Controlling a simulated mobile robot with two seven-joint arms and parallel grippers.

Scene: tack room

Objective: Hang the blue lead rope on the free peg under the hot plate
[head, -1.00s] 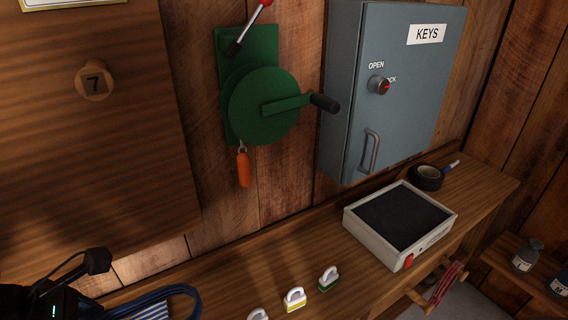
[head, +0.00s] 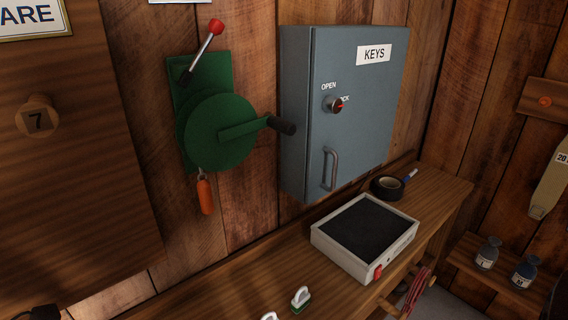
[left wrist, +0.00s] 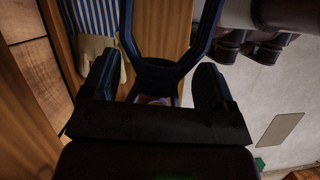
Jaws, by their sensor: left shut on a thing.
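The hot plate (head: 365,240), a pale box with a black top and a red switch, stands on the wooden bench in the head view. Below its front edge a bare wooden peg (head: 389,308) sticks out at the picture's bottom. Beside it a red rope (head: 418,290) hangs at another peg. The blue lead rope (left wrist: 198,38) shows in the left wrist view. My left gripper (left wrist: 155,75) is shut on it, with strands running up from between the fingers. In the head view only a dark bit of my left arm shows at the bottom left corner. My right gripper is not seen.
A grey key cabinet (head: 350,110) and a green crank (head: 218,132) are on the wall behind. Black tape (head: 387,188) lies behind the hot plate.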

